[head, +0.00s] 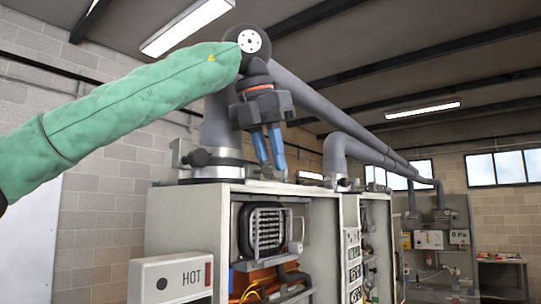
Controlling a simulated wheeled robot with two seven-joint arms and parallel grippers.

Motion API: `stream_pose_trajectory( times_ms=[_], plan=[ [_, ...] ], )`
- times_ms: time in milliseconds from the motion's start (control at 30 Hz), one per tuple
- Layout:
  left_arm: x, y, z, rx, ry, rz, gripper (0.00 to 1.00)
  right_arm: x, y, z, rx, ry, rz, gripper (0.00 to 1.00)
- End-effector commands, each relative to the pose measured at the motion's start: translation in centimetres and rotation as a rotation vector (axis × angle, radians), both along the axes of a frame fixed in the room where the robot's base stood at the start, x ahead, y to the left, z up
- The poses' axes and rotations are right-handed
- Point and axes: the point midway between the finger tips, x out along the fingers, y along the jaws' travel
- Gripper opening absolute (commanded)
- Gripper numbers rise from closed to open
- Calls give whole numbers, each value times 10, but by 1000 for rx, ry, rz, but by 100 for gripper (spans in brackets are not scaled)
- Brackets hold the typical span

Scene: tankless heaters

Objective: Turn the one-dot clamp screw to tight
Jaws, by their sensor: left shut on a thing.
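A metal clamp (222,171) wraps the foot of the thick grey flue pipe (217,125) on top of the near heater cabinet. A dark clamp screw knob (197,157) sticks out at the clamp's left side. My left gripper (271,167) comes down from above at the clamp's right side, its blue fingers pointing down. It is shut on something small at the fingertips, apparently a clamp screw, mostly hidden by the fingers. No dot marks are legible, so I cannot tell which screw this is or how tight it is. My right gripper is out of view.
The open heater cabinet (168,222) shows a coil and wiring inside. A white box marked HOT (171,279) stands at the front left. A second cabinet (374,240) with a thinner flue pipe (336,157) stands to the right. Grey ducting (310,101) runs above.

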Motion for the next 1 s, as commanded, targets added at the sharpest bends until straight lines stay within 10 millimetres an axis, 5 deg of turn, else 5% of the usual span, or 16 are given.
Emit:
stream_pose_trajectory(
  times_ms=[1000],
  plan=[
    [10,-7,1,252,374,3,0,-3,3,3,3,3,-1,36]
  ],
)
